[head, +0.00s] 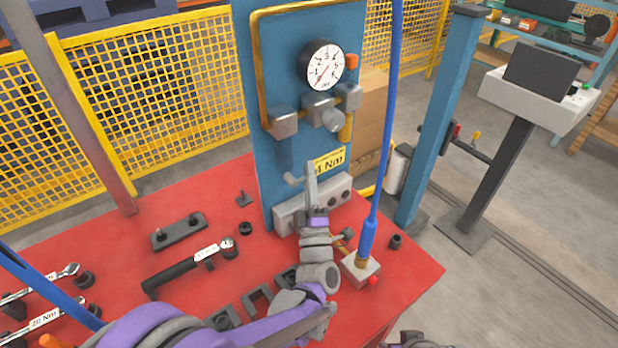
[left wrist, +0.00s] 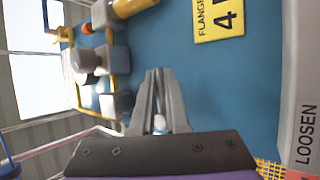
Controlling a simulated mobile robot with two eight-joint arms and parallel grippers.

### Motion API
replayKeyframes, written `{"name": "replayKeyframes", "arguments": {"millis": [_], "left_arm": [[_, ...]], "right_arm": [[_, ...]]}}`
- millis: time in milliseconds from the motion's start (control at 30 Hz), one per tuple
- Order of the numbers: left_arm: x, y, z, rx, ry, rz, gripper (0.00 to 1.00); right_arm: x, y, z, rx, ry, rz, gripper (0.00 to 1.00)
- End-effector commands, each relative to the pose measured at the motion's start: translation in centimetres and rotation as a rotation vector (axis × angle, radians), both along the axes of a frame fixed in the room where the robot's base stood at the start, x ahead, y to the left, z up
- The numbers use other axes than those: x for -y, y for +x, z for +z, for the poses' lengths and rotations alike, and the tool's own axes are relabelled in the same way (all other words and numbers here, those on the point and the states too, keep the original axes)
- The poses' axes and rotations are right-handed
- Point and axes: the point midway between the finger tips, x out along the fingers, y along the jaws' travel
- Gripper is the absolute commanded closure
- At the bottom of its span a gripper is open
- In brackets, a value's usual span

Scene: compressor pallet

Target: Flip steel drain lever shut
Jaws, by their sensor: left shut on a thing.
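The steel drain lever (head: 291,180) is a small grey piece low on the blue panel (head: 258,110), below a faint see-through bowl (head: 285,154). My left gripper (head: 311,172) points up in front of the panel, just right of the lever's visible end. Its fingers are close together. In the left wrist view the left gripper (left wrist: 158,95) has a small pale rounded piece between its fingers, which fits the lever's end. The fingers hide the rest of the lever, so its exact angle is hard to tell. My right gripper's fingers do not show.
Metal valve blocks (head: 318,108) and a round gauge (head: 322,65) sit above. A grey box (head: 285,215) stands at the panel's foot. A blue hose (head: 380,180) hangs close on the right. A torque wrench (head: 190,265) lies on the red table (head: 130,240).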

Motion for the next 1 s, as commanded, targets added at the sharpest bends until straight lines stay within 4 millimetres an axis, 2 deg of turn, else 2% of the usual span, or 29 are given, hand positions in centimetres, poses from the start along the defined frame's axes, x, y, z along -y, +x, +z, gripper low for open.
{"name": "replayKeyframes", "arguments": {"millis": [100,133,267,300,800,1000], "left_arm": [[0.0,0.0,0.0,0.0,0.0,0.0,1.0],[0.0,0.0,0.0,0.0,0.0,0.0,0.84],[0.0,0.0,0.0,0.0,0.001,0.0,0.61],[0.0,0.0,0.0,0.0,0.001,0.0,0.58],[0.0,0.0,0.0,-0.008,0.011,0.001,0.58],[-0.2,0.0,-0.3,-0.101,0.139,0.003,0.58]], "right_arm": [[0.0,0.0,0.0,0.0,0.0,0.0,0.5],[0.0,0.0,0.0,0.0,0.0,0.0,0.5],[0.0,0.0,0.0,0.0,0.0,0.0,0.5],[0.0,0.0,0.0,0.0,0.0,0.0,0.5],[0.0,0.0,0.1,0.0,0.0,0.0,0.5],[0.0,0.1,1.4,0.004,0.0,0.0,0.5]]}}
